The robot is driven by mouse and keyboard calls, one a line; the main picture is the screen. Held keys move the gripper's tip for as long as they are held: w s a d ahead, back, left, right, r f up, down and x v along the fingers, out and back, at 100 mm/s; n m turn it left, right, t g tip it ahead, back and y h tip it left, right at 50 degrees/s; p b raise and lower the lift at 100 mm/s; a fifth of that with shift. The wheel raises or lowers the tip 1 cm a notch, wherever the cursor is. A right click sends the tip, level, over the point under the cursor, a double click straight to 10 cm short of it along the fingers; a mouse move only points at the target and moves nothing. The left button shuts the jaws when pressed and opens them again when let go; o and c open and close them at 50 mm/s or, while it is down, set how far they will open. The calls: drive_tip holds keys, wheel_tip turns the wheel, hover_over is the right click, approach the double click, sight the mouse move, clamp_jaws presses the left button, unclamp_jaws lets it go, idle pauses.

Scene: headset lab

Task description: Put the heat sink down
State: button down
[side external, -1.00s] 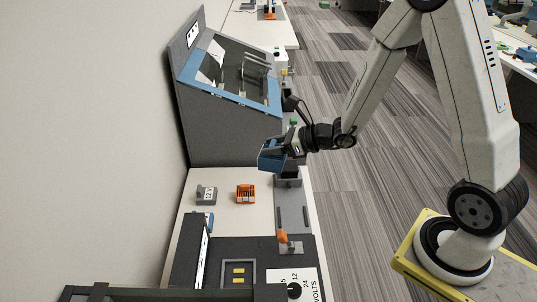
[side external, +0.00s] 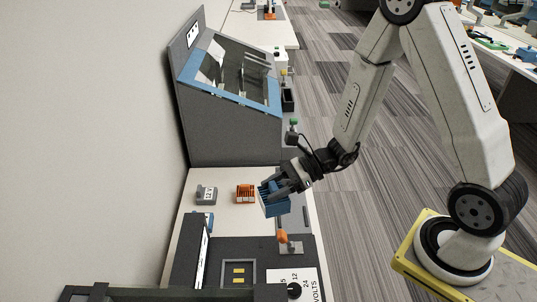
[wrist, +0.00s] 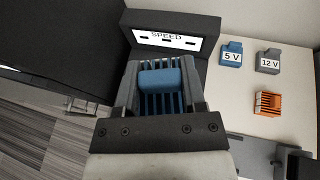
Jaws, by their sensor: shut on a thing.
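A blue finned heat sink (side external: 274,202) is held between the jaws of my gripper (side external: 275,188). In the side external view it hangs over the front part of the white bench, just right of an orange finned block (side external: 245,194). In the wrist view the heat sink (wrist: 162,85) sits between the two dark fingers of my gripper (wrist: 163,80), fins showing. I cannot tell whether its underside touches anything.
A grey block (side external: 206,195) marked 12 V and a blue 5 V block (wrist: 231,55) stand on the white bench (side external: 225,224). An orange-handled lever (side external: 283,237) is near the front edge. A grey hooded cabinet (side external: 225,145) stands behind. A SPEED display (wrist: 167,38) is close by.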

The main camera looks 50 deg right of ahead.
drive_tip(key=s+a+f+n+g, duration=0.1)
drive_tip(key=s+f+n+g, duration=0.1)
drive_tip(key=s+n+g, duration=0.6)
drive_tip(key=s+a+f+n+g, duration=0.15)
drive_tip(key=s+n+g, duration=0.3)
drive_tip(key=s, duration=0.55)
drive_tip(key=s+d+n+g+h, duration=0.8)
drive_tip(key=s+d+n+h, duration=0.2)
drive_tip(key=d+n+h, duration=0.25)
drive_tip(key=w+d+f+n+t+h, duration=0.2)
drive_tip(key=w+d+n+t+h, duration=0.65)
drive_tip(key=d+n+h, duration=0.4)
drive_tip(key=w+a+f+n+t+y, duration=0.1)
drive_tip(key=w+a+f+n+t, duration=0.2)
drive_tip(key=w+n+t, duration=0.3)
drive_tip(key=w+a+f+n+t+y, duration=0.2)
drive_tip(key=w+a+f+n+t, duration=0.2)
drive_tip(key=w+n+t, duration=0.3)
drive_tip(key=shift+f+t+y, duration=0.3)
drive_tip(key=shift+f+t, duration=0.3)
drive_tip(key=shift+t, duration=0.4)
